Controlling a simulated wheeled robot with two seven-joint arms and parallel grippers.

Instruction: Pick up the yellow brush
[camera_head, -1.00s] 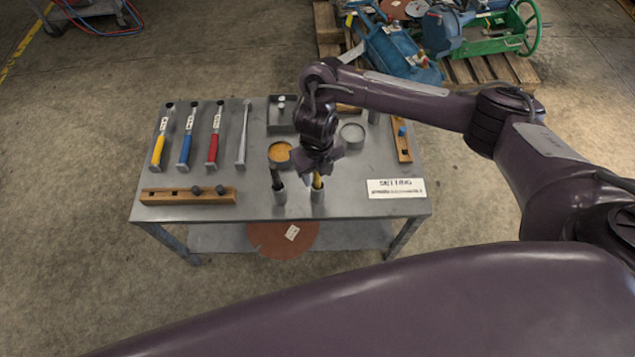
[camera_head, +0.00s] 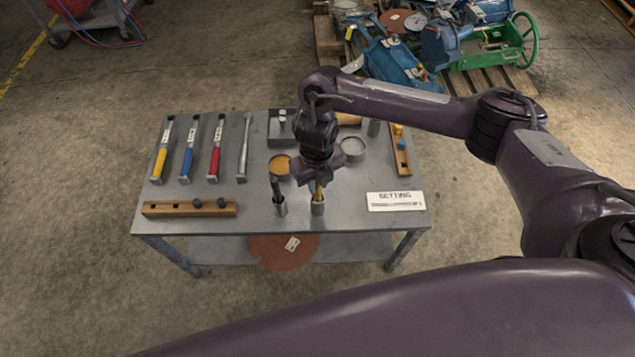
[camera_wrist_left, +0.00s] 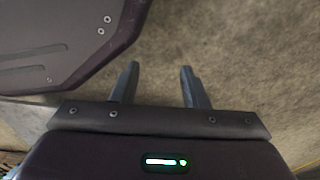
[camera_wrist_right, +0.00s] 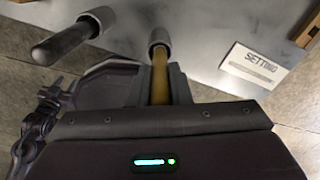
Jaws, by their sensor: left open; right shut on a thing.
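The yellow brush (camera_head: 319,190) stands upright in a grey metal cup (camera_head: 318,206) near the table's front edge. My right gripper (camera_head: 317,178) is above the cup, shut on the brush's handle. In the right wrist view the yellow handle (camera_wrist_right: 160,78) runs between the fingers, and its far end is inside the cup (camera_wrist_right: 159,40). My left gripper (camera_wrist_left: 158,85) is open and empty over the floor; it does not show in the head view.
Left of it, a second cup (camera_head: 280,207) holds a dark-handled tool (camera_head: 275,185). A SETTING sign (camera_head: 396,201) lies to the right. A wooden block (camera_head: 189,208) and several hammers are on the left. Round tins (camera_head: 353,147) stand behind. Bare tabletop shows between.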

